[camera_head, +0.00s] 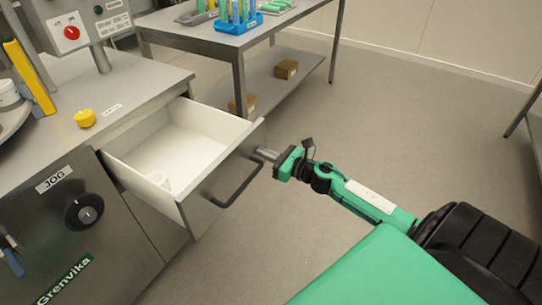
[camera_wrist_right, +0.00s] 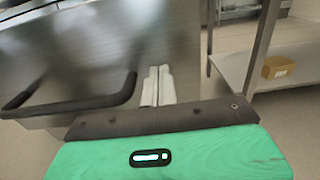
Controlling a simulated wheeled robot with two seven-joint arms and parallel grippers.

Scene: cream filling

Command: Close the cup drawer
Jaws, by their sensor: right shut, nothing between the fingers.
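The cup drawer (camera_head: 190,150) stands pulled out of the grey machine cabinet, with its white inside showing. My left gripper is not in view.
A steel table (camera_head: 212,36) with a blue rack (camera_head: 238,22) stands behind the drawer, with cardboard boxes (camera_head: 286,69) on its lower shelf. A yellow knob (camera_head: 85,118) sits on the cabinet top. The floor right of the drawer is clear apart from my arm.

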